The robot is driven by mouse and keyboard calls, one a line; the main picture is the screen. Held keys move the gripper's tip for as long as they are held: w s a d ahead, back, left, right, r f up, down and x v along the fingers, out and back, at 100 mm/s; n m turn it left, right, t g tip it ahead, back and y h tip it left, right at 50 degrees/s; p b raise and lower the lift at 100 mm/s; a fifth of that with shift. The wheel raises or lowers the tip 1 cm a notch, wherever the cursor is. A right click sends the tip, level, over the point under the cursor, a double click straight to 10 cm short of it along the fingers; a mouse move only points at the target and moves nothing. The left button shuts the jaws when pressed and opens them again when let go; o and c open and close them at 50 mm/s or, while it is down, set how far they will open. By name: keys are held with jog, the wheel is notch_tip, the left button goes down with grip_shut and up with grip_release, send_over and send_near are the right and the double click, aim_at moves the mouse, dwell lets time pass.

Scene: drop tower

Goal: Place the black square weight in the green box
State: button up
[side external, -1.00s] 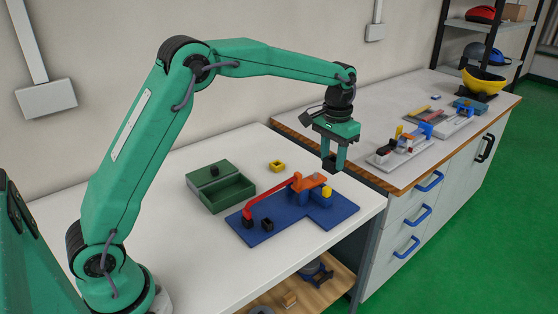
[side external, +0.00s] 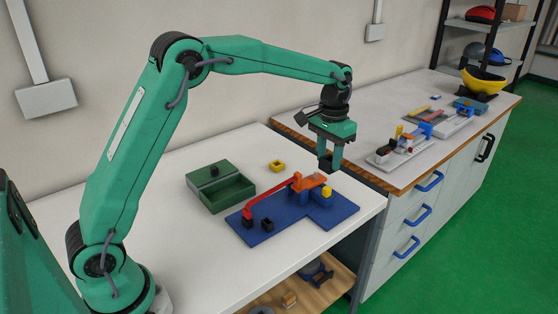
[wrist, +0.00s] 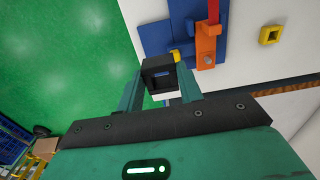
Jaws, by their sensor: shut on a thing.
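My gripper (side external: 330,163) is shut on a black square weight (wrist: 159,72), a block with a square hollow in its face. It hangs in the air over the far side of the blue base, right of the green box. In the side view the held weight (side external: 325,166) is small and dark between the fingers. The green box (side external: 233,205) stands on the white table at left, with its open compartment empty.
A blue base (side external: 285,226) carries a red beam (side external: 266,205), an orange part (side external: 308,182), a yellow block (side external: 327,191) and small black blocks (side external: 267,224). A yellow square ring (side external: 277,166) lies behind it. The table's front left is clear.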

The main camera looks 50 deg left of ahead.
jog(key=s+a+f, duration=0.4)
jog(key=s+a, duration=0.8)
jog(key=s, duration=0.5)
jog(key=shift+a+f, duration=0.15)
jog(key=shift+a, duration=0.1)
send_near(225, 184)
jog(key=d+f, duration=0.1)
jog(key=s+d+f, duration=0.1)
jog(key=d+f, duration=0.1)
jog(key=shift+s+d, duration=0.3)
jog(key=shift+s, duration=0.1)
jog(key=shift+f, duration=1.95)
jog(key=shift+f, duration=0.1)
